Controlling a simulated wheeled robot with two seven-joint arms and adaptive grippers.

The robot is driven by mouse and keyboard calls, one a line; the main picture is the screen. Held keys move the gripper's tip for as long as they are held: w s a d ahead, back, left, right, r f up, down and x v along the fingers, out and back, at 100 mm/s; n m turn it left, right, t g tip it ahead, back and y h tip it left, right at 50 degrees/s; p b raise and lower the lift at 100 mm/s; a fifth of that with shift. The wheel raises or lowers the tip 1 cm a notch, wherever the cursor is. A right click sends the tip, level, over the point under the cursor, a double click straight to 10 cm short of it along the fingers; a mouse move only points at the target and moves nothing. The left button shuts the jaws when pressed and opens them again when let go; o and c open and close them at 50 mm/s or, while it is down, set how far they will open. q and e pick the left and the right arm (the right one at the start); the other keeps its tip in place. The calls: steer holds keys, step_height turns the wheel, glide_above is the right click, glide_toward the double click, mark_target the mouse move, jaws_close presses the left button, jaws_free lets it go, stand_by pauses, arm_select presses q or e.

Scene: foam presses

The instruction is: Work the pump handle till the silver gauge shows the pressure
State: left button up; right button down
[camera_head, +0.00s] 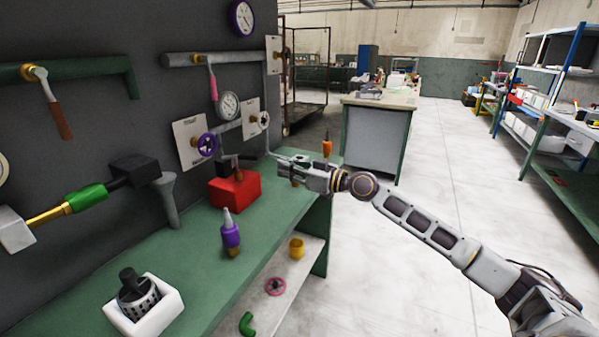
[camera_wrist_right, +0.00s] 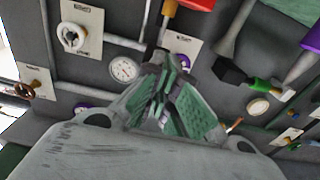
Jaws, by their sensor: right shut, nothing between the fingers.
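A red block (camera_head: 234,190) with a brass fitting and a dark bar-like handle (camera_head: 236,158) on top stands on the green bench; it looks like the pump. A round gauge with a silver rim and white face (camera_head: 228,106) hangs on the wall above it and also shows in the right wrist view (camera_wrist_right: 123,69). Its reading is too small to tell. My right gripper (camera_head: 280,161) is shut and empty, in the picture right of the red block and apart from it. In the right wrist view its fingers (camera_wrist_right: 166,78) meet. My left gripper is not in view.
A purple handwheel (camera_head: 208,144), a pink-handled lever (camera_head: 213,86) and a purple gauge (camera_head: 242,17) are on the wall.

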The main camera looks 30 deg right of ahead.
steer(key=shift+v, duration=1.95)
steer(key=shift+r, duration=0.1)
stand_by(0.9)
